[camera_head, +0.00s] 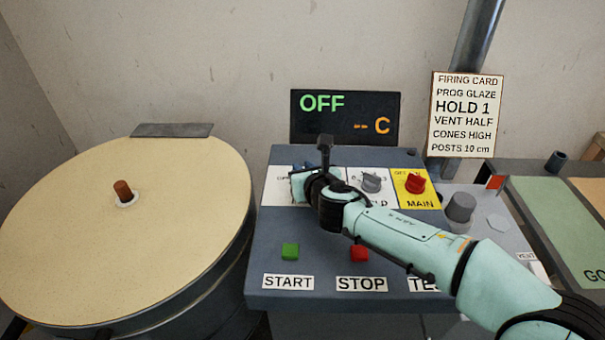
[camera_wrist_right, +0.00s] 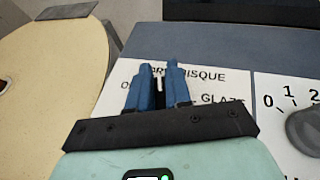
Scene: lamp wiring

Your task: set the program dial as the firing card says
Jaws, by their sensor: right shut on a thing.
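The firing card (camera_head: 465,115) hangs on the wall at the right in the head view and reads PROG GLAZE, HOLD 1, VENT HALF, CONES HIGH, POSTS 10 cm. My right gripper (camera_head: 303,183) is over the left white plate of the control panel, where the program dial sits. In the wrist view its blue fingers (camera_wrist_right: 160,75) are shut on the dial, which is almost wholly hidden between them. The plate (camera_wrist_right: 215,82) around it shows BISQUE and GLAZE; other lettering is partly covered. The dial's pointer cannot be read. My left gripper is not in view.
The hold dial (camera_head: 371,183) and red MAIN knob (camera_head: 415,183) sit just right of my gripper. Green START (camera_head: 290,251) and red STOP (camera_head: 360,253) buttons are in front. The display (camera_head: 345,117) reads OFF. A round kiln lid (camera_head: 190,220) is at the left.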

